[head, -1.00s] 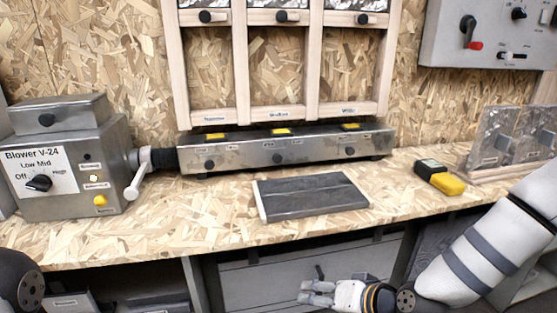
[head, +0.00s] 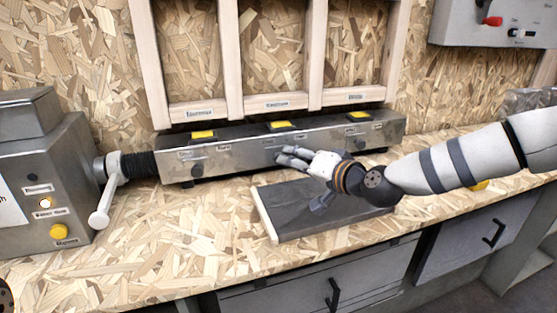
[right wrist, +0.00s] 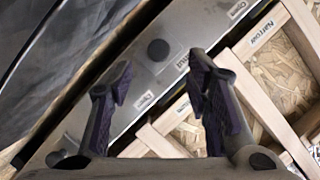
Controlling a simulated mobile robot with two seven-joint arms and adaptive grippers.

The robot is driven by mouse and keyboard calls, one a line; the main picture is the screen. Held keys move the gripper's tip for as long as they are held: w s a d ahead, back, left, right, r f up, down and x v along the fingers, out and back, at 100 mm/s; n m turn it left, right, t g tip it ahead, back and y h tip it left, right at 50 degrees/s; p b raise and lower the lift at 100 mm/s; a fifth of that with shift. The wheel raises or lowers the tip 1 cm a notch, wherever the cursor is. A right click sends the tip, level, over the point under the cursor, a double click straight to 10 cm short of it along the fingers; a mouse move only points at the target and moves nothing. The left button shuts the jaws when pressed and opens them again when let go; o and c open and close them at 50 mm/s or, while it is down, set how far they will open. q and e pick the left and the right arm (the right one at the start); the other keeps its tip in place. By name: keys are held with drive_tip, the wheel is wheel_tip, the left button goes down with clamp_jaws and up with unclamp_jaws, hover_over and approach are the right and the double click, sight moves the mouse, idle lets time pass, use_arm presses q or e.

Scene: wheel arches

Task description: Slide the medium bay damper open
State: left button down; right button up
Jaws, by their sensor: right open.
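A long metal duct box (head: 230,156) lies along the back of the bench, with dark round knobs on its front face. The left knob (head: 197,171) and right knob (head: 360,144) show in the head view; the middle one is hidden behind my right gripper (head: 284,158). That gripper is at the middle of the box's front, fingers pointing left. In the right wrist view my right gripper (right wrist: 161,76) is open and empty. A dark round knob (right wrist: 158,50) appears in line with the gap between its fingers, with no visible contact. My left gripper is out of view.
A dark slab (head: 290,222) with a pale edge lies on the bench under my right forearm. A wooden frame (head: 232,65) stands above the box. A grey blower unit (head: 60,175) with a white-handled lever (head: 104,200) is at left. The bench front left is clear.

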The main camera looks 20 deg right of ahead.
drive_tip(key=x, duration=0.4)
drive_tip(key=b+x, duration=0.1)
drive_tip(key=x, duration=0.1)
drive_tip(key=shift+s+f, duration=0.15)
drive_tip(key=shift+f, duration=0.2)
drive_tip(key=shift+w+a+r, duration=0.1)
drive_tip(key=shift+w+a, duration=0.05)
drive_tip(key=shift+w, duration=0.35)
clamp_jaws()
